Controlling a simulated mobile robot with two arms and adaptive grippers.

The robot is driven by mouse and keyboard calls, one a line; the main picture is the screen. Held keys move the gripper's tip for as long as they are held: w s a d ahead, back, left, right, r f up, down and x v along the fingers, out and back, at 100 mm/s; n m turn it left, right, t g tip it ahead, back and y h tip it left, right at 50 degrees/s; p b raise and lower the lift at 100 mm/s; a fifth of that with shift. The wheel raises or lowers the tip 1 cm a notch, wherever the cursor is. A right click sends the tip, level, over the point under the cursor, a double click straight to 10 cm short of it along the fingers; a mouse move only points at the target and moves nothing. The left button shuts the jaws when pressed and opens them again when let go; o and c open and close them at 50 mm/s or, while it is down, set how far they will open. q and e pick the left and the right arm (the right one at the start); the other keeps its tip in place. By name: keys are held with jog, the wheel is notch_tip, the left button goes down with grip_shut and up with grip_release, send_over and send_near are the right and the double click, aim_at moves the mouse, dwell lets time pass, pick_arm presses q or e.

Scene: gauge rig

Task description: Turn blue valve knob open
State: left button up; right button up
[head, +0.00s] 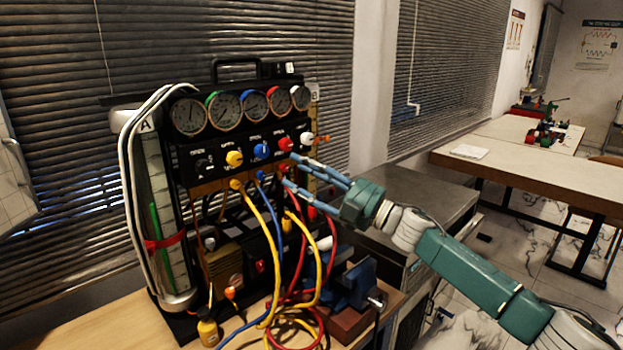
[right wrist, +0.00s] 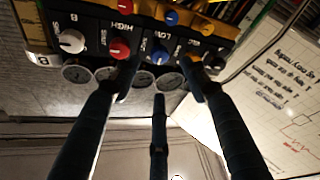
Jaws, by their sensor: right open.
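The blue valve knob (head: 262,150) is on the black front panel of the gauge rig (head: 220,175), between the yellow knob (head: 234,158) and the red knob (head: 285,144). My right gripper (head: 288,169) is open and empty, its blue fingers reaching toward the panel from the right. In the right wrist view, which looks upside down, the blue knob (right wrist: 160,56) lies between the spread fingers of my right gripper (right wrist: 160,82), apparently beyond their tips. One finger partly covers the yellow knob there. I see no contact with the blue knob. My left gripper is not in view.
A row of round gauges (head: 227,108) sits above the knobs. Yellow, blue and red hoses (head: 268,240) hang below, close under the right fingers. A blue vise (head: 355,285) stands at the rig's lower right. A grey cabinet (head: 400,185) is behind my right arm.

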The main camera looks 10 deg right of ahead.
jog(key=shift+v, duration=1.45)
